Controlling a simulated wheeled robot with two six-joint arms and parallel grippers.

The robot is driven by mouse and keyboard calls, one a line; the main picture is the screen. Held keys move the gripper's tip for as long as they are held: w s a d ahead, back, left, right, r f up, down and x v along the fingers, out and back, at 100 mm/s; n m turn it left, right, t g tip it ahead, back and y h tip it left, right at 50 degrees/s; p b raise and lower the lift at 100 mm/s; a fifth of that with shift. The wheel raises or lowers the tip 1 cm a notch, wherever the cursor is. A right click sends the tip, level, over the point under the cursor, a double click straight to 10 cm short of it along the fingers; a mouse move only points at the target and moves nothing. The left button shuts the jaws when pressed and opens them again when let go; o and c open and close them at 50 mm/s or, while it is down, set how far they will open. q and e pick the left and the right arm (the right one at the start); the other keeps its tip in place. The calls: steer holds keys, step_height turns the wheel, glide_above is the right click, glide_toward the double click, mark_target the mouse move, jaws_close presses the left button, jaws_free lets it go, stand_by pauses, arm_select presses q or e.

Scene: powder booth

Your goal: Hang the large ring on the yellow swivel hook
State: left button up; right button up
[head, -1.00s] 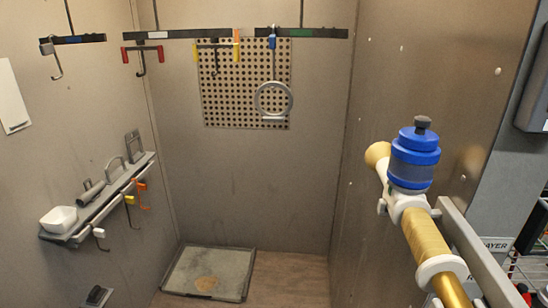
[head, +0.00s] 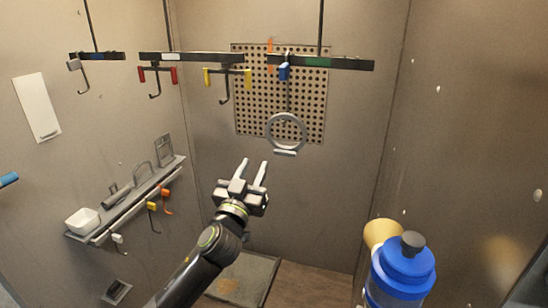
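The large grey ring (head: 270,134) hangs from the blue hook (head: 284,72) on the bar with the green patch, in front of the perforated panel. A small flat piece shows at the ring's bottom. The yellow swivel hook (head: 224,88), with yellow ends and a dark hook stem, hangs to the left of the ring and looks empty. My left gripper (head: 254,165) comes up from below, its two pale fingers apart and nothing between them. In the picture it is below and left of the ring, not touching it. My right gripper is not in view.
A red-ended hook (head: 157,78) and a grey-blocked hook (head: 78,67) hang farther left. A wall shelf (head: 130,203) holds a white bowl, with small coloured hooks below. A blue-capped sprayer (head: 405,265) is at lower right. A tray (head: 262,275) lies on the floor.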

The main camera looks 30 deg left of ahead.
mark_target(267, 133)
arm_select(q)
steer(key=p+x, duration=0.1)
steer(key=x, duration=0.2)
steer(key=r+p+x, duration=0.1)
steer(key=x, duration=0.3)
steer(key=shift+s+r, duration=0.1)
steer(key=shift+s, duration=0.1)
steer(key=x, duration=0.2)
steer(key=b+x, duration=0.1)
steer(key=x, duration=0.1)
steer(key=shift+w+f, duration=0.1)
steer(key=shift+f, duration=0.1)
steer(key=shift+b+x, duration=0.3)
steer(key=shift+x, duration=0.6)
jaws_close()
steer(key=shift+r, duration=0.1)
